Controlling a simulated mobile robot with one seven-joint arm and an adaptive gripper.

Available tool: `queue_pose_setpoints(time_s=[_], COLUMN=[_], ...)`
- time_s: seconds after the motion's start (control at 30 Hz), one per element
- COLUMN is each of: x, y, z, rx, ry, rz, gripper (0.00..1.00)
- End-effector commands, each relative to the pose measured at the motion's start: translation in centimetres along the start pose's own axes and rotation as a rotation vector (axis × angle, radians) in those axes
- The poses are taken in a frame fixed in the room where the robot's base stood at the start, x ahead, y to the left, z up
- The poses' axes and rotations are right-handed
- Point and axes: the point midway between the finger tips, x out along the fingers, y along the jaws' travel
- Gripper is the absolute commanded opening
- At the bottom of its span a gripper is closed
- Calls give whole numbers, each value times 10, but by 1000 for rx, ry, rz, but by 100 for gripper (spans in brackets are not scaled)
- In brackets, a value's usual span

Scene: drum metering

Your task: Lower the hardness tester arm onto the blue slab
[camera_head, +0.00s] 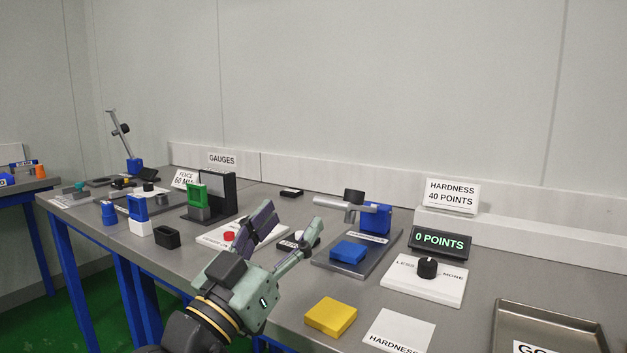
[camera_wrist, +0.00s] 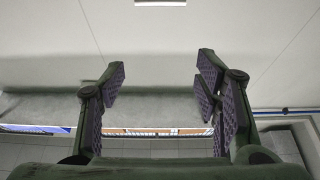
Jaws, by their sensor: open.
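The hardness tester (camera_head: 376,219) has a blue post on a grey base plate. Its grey arm (camera_head: 339,203) reaches left from the post, with a dark weight on top, and stays raised above the slab. The blue slab (camera_head: 348,252) lies on the base plate below the arm. My gripper (camera_head: 289,229) is open and empty, in front and to the left of the tester, apart from it. In the wrist view my gripper (camera_wrist: 160,95) shows two spread fingers with nothing between them; the tester and slab are not in that view.
A yellow slab (camera_head: 331,316) lies on the bench in front. A display (camera_head: 441,242) reading 0 POINTS and a white knob panel (camera_head: 423,286) stand right of the tester. A metal tray (camera_head: 549,312) is at the right. A green-and-black gauge (camera_head: 209,197) stands left.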

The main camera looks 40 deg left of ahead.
Motion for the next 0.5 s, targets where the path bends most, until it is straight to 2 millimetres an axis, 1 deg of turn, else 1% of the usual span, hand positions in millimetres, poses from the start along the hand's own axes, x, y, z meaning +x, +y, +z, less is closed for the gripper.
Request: queue_pose_setpoints(time_s=[0.03,0.1,0.2,0.3,0.5], x=[15,23,32,36,40], y=[0,1,2,2,4], z=[-25,-32,-39,-42,-40], rx=[-1,0,-1,-1,-2], ry=[-32,-80,-142,-193,-242], rz=[0,-1,0,0,3], gripper=[52,47,41,34,21])
